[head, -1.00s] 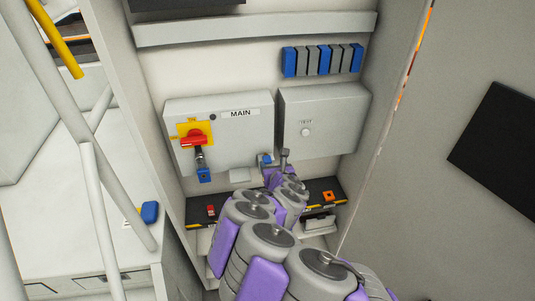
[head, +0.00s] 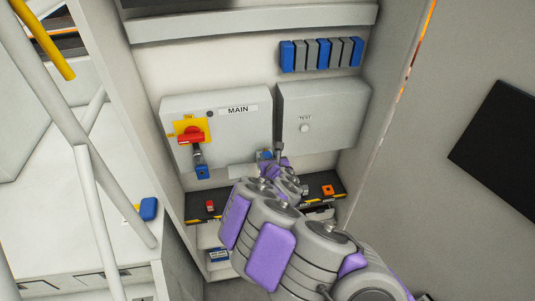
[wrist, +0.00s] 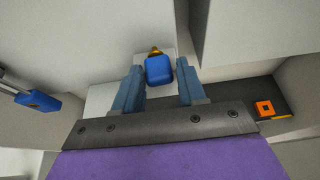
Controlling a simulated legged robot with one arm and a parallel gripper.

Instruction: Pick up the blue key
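The blue key (wrist: 159,70) shows in the wrist view as a blocky blue head with a brass-coloured part behind it, in front of a pale plate below the boxes. My gripper (wrist: 157,66) is open, with one blue-grey finger to each side of the key head. Gaps show between the fingers and the key, so nothing is gripped. In the head view my gripper (head: 272,159) is at the cabinet's back wall, below the gap between the two grey boxes. A small blue patch shows there; I cannot tell whether it is the key or a finger.
A dark shelf below holds a red item (head: 210,206) and an orange item (head: 328,190). Cabinet walls close both sides.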

